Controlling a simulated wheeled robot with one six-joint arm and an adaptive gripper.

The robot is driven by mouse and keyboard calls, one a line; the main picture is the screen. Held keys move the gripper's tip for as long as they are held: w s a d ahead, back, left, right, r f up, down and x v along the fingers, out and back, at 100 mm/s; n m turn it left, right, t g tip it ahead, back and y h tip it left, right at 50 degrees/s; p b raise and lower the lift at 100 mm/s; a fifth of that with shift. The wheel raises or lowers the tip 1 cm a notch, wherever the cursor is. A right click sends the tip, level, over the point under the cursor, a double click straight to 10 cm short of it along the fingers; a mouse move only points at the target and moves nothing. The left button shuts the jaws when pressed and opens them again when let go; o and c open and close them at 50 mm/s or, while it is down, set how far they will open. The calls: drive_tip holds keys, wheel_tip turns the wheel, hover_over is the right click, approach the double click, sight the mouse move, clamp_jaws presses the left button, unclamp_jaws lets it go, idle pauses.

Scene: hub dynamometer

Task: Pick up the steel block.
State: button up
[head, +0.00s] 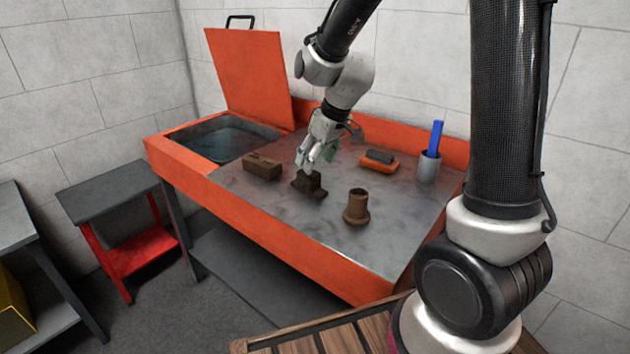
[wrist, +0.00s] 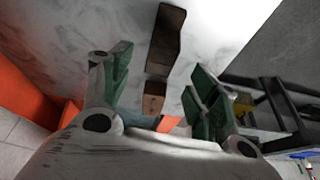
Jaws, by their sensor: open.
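A brown rectangular block (head: 262,166) with dark marks on top lies on the grey bench top near the basin; I take it for the steel block. My gripper (head: 307,164) is to its right, pointing down, close above a dark bracket-like piece (head: 308,187). Contact there cannot be told. In the wrist view my gripper (wrist: 158,92) is open, its green-padded fingers apart. A dark brown piece (wrist: 167,40) and a lighter brown face (wrist: 153,98) show beyond and between the fingers; I cannot tell which bench pieces they are.
A brown flanged cylinder (head: 356,208) stands at the bench front. An orange brush-like item (head: 379,162) and a grey cup (head: 429,168) holding a blue item are at the right. A liquid-filled basin (head: 222,141) with a raised orange lid (head: 250,75) is at the left.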

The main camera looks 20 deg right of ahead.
sight(309, 177)
drive_tip(key=shift+w+f, duration=0.15)
drive_tip(key=shift+f, duration=0.2)
drive_tip(key=x, duration=0.7)
clamp_jaws()
